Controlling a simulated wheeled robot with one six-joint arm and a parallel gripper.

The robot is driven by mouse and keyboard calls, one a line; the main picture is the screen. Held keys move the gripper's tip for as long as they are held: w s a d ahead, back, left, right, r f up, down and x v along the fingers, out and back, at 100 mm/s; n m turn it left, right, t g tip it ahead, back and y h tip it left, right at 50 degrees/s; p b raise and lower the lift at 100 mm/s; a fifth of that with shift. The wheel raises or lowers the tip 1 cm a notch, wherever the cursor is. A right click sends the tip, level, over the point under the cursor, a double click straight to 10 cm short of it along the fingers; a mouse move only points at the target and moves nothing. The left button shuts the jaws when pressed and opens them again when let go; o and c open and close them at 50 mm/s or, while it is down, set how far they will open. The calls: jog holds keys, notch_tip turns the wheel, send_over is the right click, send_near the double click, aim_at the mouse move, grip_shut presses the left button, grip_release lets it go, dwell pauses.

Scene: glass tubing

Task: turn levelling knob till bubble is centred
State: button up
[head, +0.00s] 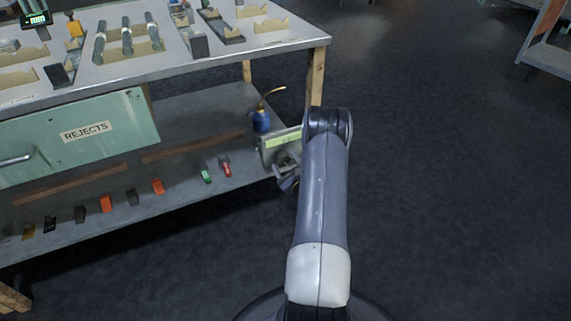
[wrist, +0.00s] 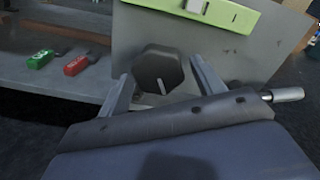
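The levelling knob (wrist: 157,72) is a dark, many-sided knob with a pale pointer line, on a grey plate (wrist: 225,50). My gripper (wrist: 161,66) is open, with one finger on each side of the knob and a visible gap at both sides. The bright green level (wrist: 232,14) is cut off by the top edge of the wrist view. A pale patch shows in it, but I cannot tell the bubble's position. In the head view the level (head: 284,140) is at the bench corner, above my gripper (head: 288,181); the knob is hidden there.
A blue oil can (head: 261,120) stands on the lower shelf behind the plate. Green (head: 206,175) and red (head: 226,168) pieces lie on the shelf to the left, with several others farther left. A bench leg (head: 316,78) rises behind.

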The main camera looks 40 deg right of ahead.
jog(key=shift+o, duration=0.4)
jog(key=shift+s, duration=0.15)
jog(key=shift+s+a, duration=0.15)
jog(key=shift+s, duration=0.2)
jog(key=p+v, duration=0.3)
jog(key=v, duration=0.7)
jog(key=shift+w, duration=0.1)
jog(key=b+x, duration=0.3)
jog(key=x, duration=0.7)
jog(key=shift+w, duration=0.4)
jog(key=shift+n, duration=0.3)
